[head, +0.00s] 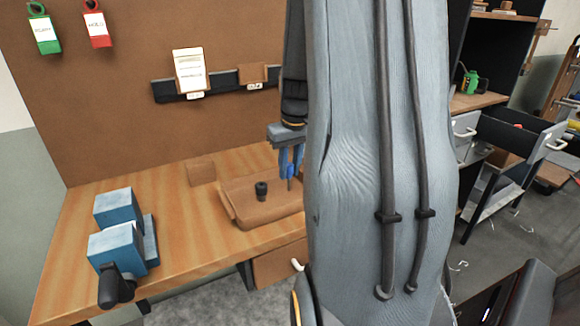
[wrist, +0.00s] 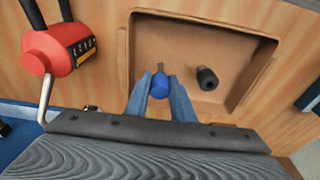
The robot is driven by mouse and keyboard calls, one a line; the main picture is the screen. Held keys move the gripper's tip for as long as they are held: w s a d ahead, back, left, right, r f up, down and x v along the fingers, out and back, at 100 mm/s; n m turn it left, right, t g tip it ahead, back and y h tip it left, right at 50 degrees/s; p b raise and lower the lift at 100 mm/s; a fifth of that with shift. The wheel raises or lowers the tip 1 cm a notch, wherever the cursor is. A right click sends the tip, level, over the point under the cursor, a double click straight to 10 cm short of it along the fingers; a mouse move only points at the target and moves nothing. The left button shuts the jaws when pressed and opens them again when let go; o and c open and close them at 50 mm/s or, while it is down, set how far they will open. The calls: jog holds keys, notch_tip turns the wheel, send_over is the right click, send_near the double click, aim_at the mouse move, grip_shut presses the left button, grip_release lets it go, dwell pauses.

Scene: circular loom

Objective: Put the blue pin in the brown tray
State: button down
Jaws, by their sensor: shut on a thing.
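My gripper (wrist: 160,97) is shut on the blue pin (wrist: 159,84), which sits between its two blue fingers in the wrist view. The gripper (head: 291,163) and the blue pin (head: 290,171) also show in the head view, beside my arm. The brown tray (head: 232,206) lies on the wooden bench, partly hidden by my arm. In the wrist view the tray (wrist: 262,68) lies under the pin, and the pin overlaps its floor. I cannot tell how high the pin is above the tray.
A black knob-like part (wrist: 207,78) stands in the tray. A red-and-black tool (wrist: 54,50) lies beside the tray in the wrist view. A blue vise (head: 122,236) stands at the bench's left. A small brown block (head: 201,173) is behind the tray.

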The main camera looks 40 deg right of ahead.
jog(key=shift+f, duration=0.15)
jog(key=c, duration=1.5)
grip_release()
jog(key=r, duration=0.4)
jog(key=s+r+b, duration=0.1)
jog(key=r, duration=0.3)
jog(key=s+r+b, duration=0.1)
jog(key=r, duration=0.3)
jog(key=shift+a+r, duration=0.1)
jog(key=shift+a, duration=0.15)
